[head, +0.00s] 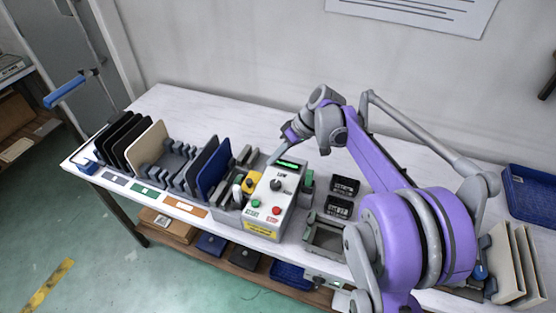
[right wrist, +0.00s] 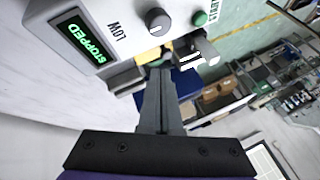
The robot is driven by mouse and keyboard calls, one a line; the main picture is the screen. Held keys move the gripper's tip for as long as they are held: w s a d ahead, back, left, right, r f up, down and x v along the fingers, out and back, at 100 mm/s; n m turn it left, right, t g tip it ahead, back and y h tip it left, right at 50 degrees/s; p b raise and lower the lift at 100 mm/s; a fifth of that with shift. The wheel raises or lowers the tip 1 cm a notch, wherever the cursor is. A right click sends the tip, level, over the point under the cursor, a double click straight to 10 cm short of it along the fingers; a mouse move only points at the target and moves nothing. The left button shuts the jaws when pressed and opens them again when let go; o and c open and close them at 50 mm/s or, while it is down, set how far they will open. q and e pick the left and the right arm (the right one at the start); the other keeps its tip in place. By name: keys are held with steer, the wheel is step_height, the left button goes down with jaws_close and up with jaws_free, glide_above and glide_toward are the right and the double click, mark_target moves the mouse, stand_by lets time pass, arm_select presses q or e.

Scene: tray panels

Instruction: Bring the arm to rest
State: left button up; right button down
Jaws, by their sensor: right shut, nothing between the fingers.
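My right arm (head: 370,160) is purple and grey and reaches in from the right over the table. Its gripper (head: 273,158) is just behind the grey control box (head: 262,207), near the box's display end. In the right wrist view the two dark fingers (right wrist: 157,75) are together with nothing between them, and the control box (right wrist: 125,22) is close beyond their tips. Its green display (right wrist: 80,38) reads "STOPPED" and its black knob (right wrist: 158,21) is by the word "LOW". I cannot tell whether the fingers touch the box. My left gripper is not in view.
The white table (head: 190,103) holds a rack with black, cream and blue panels (head: 213,167) at left. Black trays (head: 344,187) stand right of the box. Cream panels (head: 505,265) and a blue basket (head: 530,192) are at the far right. The back strip of table is clear.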

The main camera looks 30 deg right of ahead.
steer(key=s+a+h, duration=0.1)
steer(key=s+a, duration=0.1)
steer(key=s, duration=0.1)
steer(key=s+a+m+h, duration=0.1)
steer(key=s+a, duration=0.1)
steer(key=s, duration=0.2)
steer(key=s+a+m+h, duration=0.1)
steer(key=s+a, duration=0.1)
steer(key=s, duration=0.2)
steer(key=shift+s+a, duration=0.2)
steer(key=s+a+f+m+t+h, duration=0.1)
steer(key=s+f, duration=0.2)
steer(key=s, duration=0.3)
steer(key=s+a+f+t+h, duration=0.1)
steer(key=s+f+h, duration=0.1)
steer(key=s, duration=0.4)
steer(key=shift+s+f+m, duration=0.25)
steer(key=shift+f+m, duration=0.15)
steer(key=shift+f, duration=0.15)
